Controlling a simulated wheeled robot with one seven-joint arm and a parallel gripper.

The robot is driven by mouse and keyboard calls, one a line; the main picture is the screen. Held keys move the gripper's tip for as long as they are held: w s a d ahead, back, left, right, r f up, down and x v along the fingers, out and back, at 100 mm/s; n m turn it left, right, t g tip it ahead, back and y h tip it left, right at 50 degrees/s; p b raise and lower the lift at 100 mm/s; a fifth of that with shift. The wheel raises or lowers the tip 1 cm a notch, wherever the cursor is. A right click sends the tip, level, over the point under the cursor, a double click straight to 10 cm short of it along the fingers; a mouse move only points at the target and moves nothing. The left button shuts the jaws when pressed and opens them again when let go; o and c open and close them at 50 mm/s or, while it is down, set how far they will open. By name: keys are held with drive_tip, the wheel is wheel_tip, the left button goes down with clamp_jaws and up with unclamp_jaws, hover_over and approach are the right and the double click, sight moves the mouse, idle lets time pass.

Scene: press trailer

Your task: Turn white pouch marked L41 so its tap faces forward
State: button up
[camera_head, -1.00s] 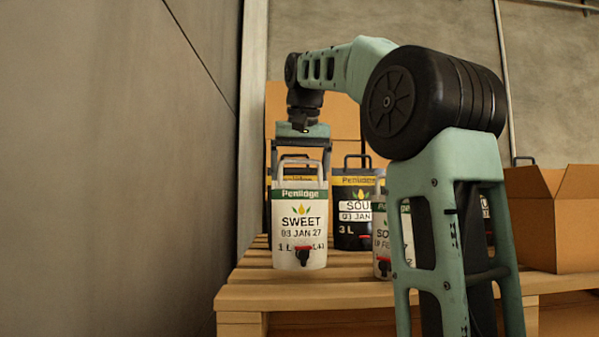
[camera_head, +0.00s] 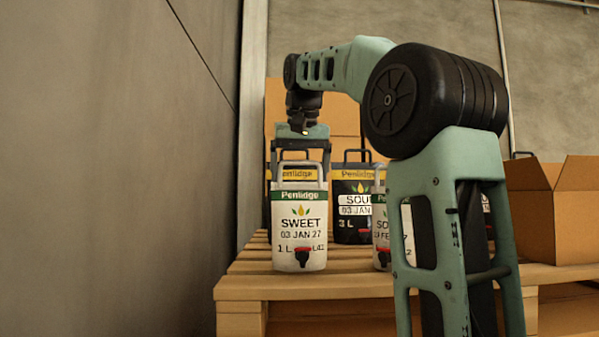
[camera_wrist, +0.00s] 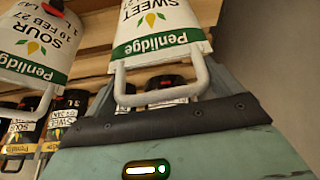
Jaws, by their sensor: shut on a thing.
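A white pouch (camera_head: 301,232) with a green Penlidge band and the word SWEET stands upright at the pallet's front left. Its label and red tap (camera_head: 303,257) face the head camera. A mark beginning L4 shows beside the tap; its last character is too small to read surely. The pouch (camera_wrist: 158,22) also shows in the wrist view, its pale handle (camera_wrist: 160,95) close to the gripper body. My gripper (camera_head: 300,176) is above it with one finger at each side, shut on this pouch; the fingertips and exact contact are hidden.
Another white pouch, SOUR (camera_head: 381,232), stands close on the right, partly behind my arm. Black pouches (camera_head: 350,212) stand behind. The pouches share a wooden pallet (camera_head: 330,290). A grey wall (camera_head: 170,160) lies left. An open cardboard box (camera_head: 560,215) stands at right.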

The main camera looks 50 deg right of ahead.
drive_tip(key=shift+f+b, duration=0.3)
drive_tip(key=o, duration=1.8)
drive_tip(key=shift+c, duration=0.2)
drive_tip(key=shift+f, duration=0.1)
drive_tip(key=p+v, duration=0.5)
drive_tip(key=v, duration=1.2)
drive_tip(key=shift+r, duration=0.3)
drive_tip(key=shift+s+a+f, duration=0.1)
